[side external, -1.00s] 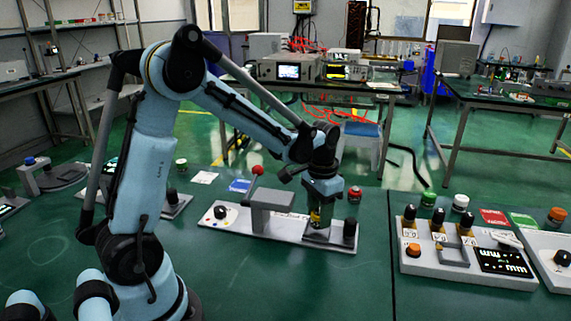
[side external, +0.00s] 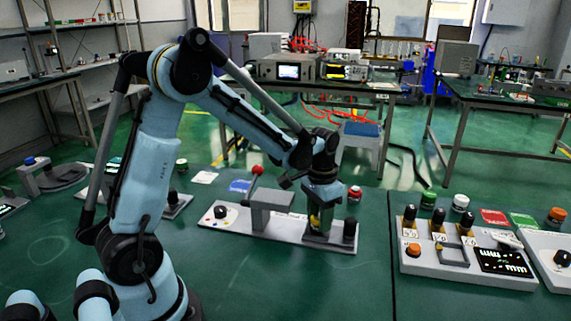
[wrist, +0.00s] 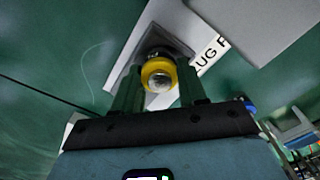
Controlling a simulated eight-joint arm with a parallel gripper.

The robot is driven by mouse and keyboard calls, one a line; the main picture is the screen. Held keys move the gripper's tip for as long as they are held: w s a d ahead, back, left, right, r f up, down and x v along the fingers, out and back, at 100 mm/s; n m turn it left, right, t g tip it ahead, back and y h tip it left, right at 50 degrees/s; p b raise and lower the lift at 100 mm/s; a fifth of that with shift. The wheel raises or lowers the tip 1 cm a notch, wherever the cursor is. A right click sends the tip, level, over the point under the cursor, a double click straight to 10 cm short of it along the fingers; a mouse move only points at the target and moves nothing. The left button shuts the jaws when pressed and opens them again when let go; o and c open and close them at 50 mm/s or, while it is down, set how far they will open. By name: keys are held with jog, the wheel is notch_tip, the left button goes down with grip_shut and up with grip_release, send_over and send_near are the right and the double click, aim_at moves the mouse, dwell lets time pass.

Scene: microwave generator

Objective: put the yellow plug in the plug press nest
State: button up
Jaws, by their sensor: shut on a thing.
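My gripper (side external: 321,218) points down over the right part of the plug press (side external: 283,230) and is shut on the yellow plug. The yellow plug (wrist: 158,74) shows as a yellow ring with a pale centre between my fingers in the wrist view; only a bit of yellow shows in the side view (side external: 314,221). The nest (wrist: 163,47) is a dark grey block beyond the plug in the wrist view, and in the side view it is the dark block (side external: 316,238) right under my fingers. The plug's lower end is hidden, so I cannot tell whether it is inside the nest.
The press's grey bridge (side external: 272,198) and red-ball lever (side external: 257,170) stand left of my gripper. A dark post (side external: 349,230) stands close on its right. A control panel (side external: 465,262) with several knobs is farther right. Bare green table lies in front.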

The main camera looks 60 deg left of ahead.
jog(key=shift+f, duration=0.3)
jog(key=o, duration=1.2)
jog(key=shift+r, duration=0.15)
notch_tip(320, 180, up, 11)
jog(key=s+d+t, duration=0.7)
jog(key=s, duration=0.3)
jog(key=shift+d, duration=0.4)
